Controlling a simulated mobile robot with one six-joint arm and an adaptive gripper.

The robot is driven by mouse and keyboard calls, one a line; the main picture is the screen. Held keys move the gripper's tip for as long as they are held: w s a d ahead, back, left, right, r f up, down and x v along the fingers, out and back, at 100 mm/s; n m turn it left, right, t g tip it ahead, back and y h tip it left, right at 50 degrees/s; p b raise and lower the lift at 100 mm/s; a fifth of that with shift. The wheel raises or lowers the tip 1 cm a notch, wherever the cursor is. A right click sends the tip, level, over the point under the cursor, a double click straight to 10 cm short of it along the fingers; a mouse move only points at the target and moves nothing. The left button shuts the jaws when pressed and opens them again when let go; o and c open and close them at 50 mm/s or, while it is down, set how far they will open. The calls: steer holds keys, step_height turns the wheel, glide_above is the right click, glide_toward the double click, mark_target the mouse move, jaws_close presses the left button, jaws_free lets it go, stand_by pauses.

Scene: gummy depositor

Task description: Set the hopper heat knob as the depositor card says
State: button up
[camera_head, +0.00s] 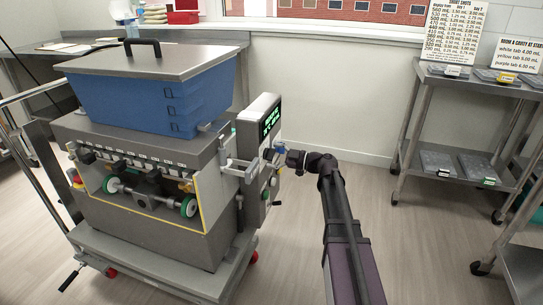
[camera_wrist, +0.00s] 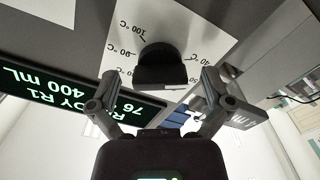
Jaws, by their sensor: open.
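The heat knob (camera_wrist: 162,66) is black and sits on a white dial plate (camera_wrist: 205,32) in the wrist view, where it appears upside down. In the head view my gripper (camera_head: 284,150) is at the depositor's control panel (camera_head: 262,130), hiding the knob. The blue hopper (camera_head: 150,102) has a grey lid. I cannot identify the depositor card.
A green-lit display (camera_wrist: 70,92) beside the dial shows READY R1 and 400 mL. A printed chart (camera_head: 452,32) and a tab-volume card (camera_head: 516,58) stand on the right shelf cart (camera_head: 455,83). Floor between depositor and cart is clear. A wall bench (camera_head: 80,45) is behind.

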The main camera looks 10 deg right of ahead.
steer(key=shift+w+a, duration=0.1)
steer(key=shift+a, duration=0.1)
steer(key=c, duration=1.1)
steer(key=shift+c, duration=0.2)
